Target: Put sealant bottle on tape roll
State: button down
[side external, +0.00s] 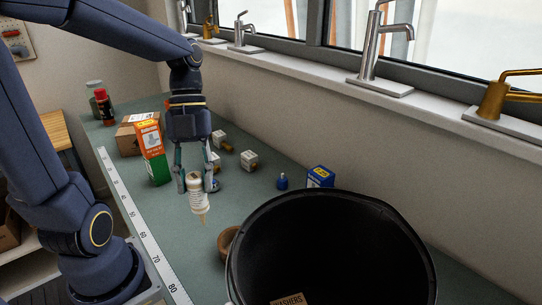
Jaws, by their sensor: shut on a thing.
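My gripper (196,187) points down and is shut on the white sealant bottle (197,200). The bottle hangs with its tan, tapered tip downward, above the green bench. Its upper end is between the fingers. A round brown thing (228,240), which could be the tape roll, lies below and to the right of the bottle, partly hidden by the black bucket. A small blue thing (215,185) shows behind the right finger; too little of it is visible to tell what it is.
The large black bucket (330,215) fills the right foreground. A blue box (320,177) stands beyond the bucket. A measuring strip (142,227) runs along the left edge.

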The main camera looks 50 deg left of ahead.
jog(key=w+f, duration=0.7)
jog(key=f, duration=0.3)
jog(key=shift+w, duration=0.1)
jog(key=c, duration=0.7)
grip_release()
jog(key=shift+f, duration=0.1)
jog(key=shift+c, duration=0.2)
